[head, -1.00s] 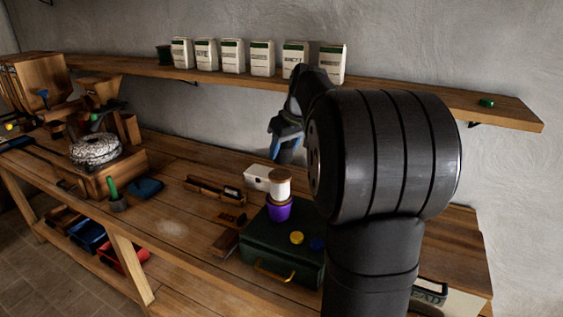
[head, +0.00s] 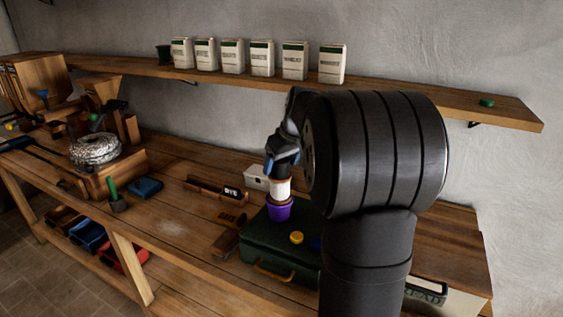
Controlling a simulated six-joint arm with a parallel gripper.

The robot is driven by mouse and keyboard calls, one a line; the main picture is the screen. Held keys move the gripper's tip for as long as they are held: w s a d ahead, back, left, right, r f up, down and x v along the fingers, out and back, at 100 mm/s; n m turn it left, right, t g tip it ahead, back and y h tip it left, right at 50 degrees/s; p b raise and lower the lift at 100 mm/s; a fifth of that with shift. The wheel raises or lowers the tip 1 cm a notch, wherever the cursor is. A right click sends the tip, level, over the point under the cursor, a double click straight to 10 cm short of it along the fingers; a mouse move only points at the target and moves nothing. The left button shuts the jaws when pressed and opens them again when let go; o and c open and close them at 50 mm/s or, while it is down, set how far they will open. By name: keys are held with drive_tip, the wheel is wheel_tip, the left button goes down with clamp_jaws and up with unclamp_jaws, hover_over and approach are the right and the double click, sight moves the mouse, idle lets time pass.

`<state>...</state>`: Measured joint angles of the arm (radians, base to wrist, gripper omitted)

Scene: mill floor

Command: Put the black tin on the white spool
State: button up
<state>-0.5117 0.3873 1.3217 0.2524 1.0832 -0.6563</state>
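The white spool (head: 280,190) stands upright with brown ends on a purple cup (head: 279,210), which sits on a dark green case (head: 262,241) on the bench. My gripper (head: 282,164) points down directly over the spool, and its fingertips cover the spool's top end. Whether they touch it cannot be told. The fingers are dark and small, so whether they are open or shut on something is unclear. I cannot make out a black tin for certain; the gripper or my arm may hide it.
A white box (head: 256,178) stands just behind the spool. A yellow disc (head: 296,237) and a blue one (head: 316,243) lie on the case. A shelf (head: 390,92) with several white packets runs above. Bench left of the case has clear patches.

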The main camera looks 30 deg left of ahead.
sight(282, 160)
drive_tip(key=shift+r, duration=0.1)
drive_tip(key=v, duration=1.2)
drive_tip(key=shift+s, duration=0.1)
drive_tip(key=x, duration=1.2)
wheel_tip(282, 160, up, 2)
drive_tip(key=shift+r, duration=0.9)
